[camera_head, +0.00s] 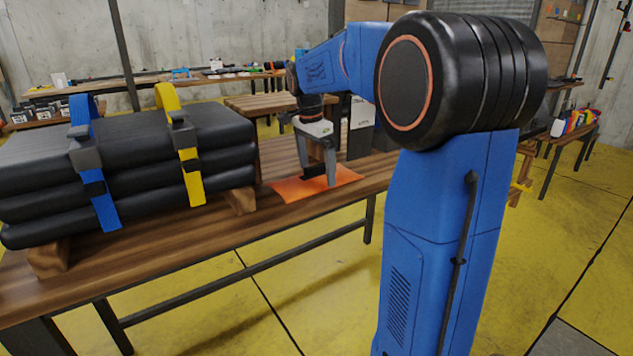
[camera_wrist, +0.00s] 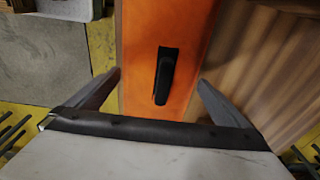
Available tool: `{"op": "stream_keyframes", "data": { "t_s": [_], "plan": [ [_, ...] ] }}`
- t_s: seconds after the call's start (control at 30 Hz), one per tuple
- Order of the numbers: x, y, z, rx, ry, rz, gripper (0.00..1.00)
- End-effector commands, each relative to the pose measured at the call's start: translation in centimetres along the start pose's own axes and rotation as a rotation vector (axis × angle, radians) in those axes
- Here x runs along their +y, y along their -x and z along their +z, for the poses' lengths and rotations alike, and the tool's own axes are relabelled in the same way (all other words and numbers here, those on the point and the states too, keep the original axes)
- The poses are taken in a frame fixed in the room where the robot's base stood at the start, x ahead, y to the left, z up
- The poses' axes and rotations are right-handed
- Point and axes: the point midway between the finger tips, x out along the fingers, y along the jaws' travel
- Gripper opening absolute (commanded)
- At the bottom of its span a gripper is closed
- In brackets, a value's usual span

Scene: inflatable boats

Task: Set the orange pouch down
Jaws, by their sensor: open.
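The orange pouch (camera_head: 342,175) lies flat on the wooden table (camera_head: 300,212), close to its front edge, in the head view. In the wrist view the pouch (camera_wrist: 190,65) fills the middle, with a black handle (camera_wrist: 164,76) standing on its face. My gripper (camera_head: 318,180) points down over the pouch. Its two fingers show in the wrist view (camera_wrist: 158,92), spread wide on either side of the handle and not touching it. The head view does not show clearly whether the fingertips touch the pouch.
A stack of black rolled boats (camera_head: 125,160) with a blue strap (camera_head: 95,170) and a yellow strap (camera_head: 182,145) rests on wooden blocks left of the pouch. A dark upright box with a white label (camera_head: 361,112) stands behind. Yellow floor lies in front.

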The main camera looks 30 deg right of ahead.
Motion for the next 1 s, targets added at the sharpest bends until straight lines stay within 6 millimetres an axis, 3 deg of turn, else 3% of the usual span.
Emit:
{"op": "stream_keyframes", "data": {
  "t_s": [0.17,0.3,0.37,0.73,0.87,1.0],
  "plan": [
    [0.0,0.0,0.0,0.000,0.000,0.000,1.00],
    [0.0,0.0,0.0,0.000,0.000,0.000,0.67],
    [0.0,0.0,0.0,0.000,0.000,-0.001,0.58],
    [-0.1,1.1,-0.1,0.001,0.000,-0.002,0.58],
    [-0.1,3.1,-0.4,0.001,0.000,-0.004,0.58],
    [-0.1,6.5,-0.8,0.001,0.000,-0.005,0.58]
  ]
}}
